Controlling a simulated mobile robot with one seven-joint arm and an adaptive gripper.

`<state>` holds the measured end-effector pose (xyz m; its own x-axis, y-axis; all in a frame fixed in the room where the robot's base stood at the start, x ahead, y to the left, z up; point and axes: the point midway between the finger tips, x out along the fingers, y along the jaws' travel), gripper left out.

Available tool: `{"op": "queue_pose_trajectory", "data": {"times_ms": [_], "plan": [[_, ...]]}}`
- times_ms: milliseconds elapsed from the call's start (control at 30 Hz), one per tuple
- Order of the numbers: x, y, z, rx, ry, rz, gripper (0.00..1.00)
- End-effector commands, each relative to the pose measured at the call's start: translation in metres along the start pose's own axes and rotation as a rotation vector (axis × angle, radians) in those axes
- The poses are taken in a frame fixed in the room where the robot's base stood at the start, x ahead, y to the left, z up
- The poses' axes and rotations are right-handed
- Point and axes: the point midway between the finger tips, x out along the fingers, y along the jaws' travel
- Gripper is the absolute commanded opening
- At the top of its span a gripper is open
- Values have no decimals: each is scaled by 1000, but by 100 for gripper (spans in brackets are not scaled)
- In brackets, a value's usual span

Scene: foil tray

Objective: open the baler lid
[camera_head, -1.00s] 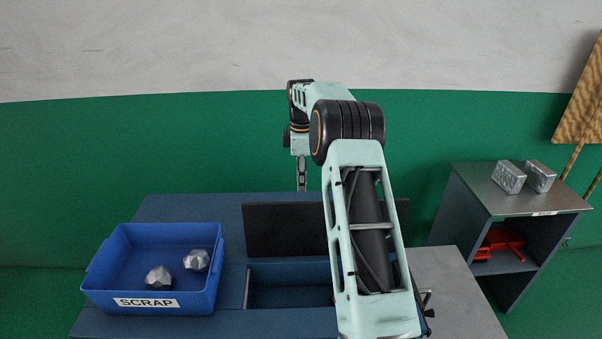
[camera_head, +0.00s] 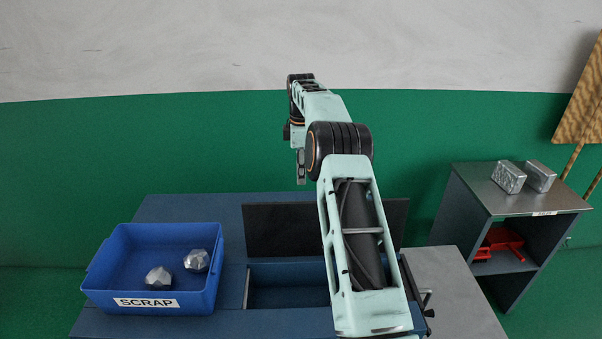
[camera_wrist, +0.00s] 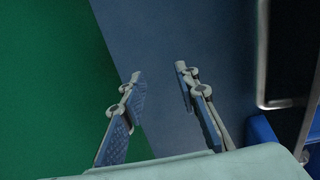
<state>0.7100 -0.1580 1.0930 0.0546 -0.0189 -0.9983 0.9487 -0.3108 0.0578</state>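The baler (camera_head: 180,209) is a dark blue bench-like body with a rectangular opening (camera_head: 288,296) in its top. Its lid (camera_head: 284,230) is a black panel standing raised behind the opening, partly hidden by my arm. My gripper (camera_head: 301,178) is above and behind the lid, apart from it, and looks narrow from this side. In the wrist view my gripper (camera_wrist: 160,75) has its two fingers apart with nothing between them, over the blue-grey surface (camera_wrist: 175,30). A dark panel with a pale rim at the right there (camera_wrist: 290,50) is probably the lid.
A blue SCRAP bin (camera_head: 100,277) with two crumpled foil lumps (camera_head: 178,269) stands left of the opening. At the right, a grey cabinet (camera_head: 470,190) bears two silver blocks (camera_head: 525,176), with a red object (camera_head: 505,240) inside. A grey surface (camera_head: 450,285) lies in front of it.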

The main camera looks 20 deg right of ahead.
Motion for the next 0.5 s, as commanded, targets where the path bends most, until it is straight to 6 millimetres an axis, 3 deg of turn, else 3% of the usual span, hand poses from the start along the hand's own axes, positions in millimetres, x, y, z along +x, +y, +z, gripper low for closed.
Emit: {"op": "queue_pose_trajectory", "data": {"times_ms": [267, 500], "plan": [[-48, 1, 0, -1, 1, 5, 29], [-68, 0, 0, -1, 0, 2, 29]]}}
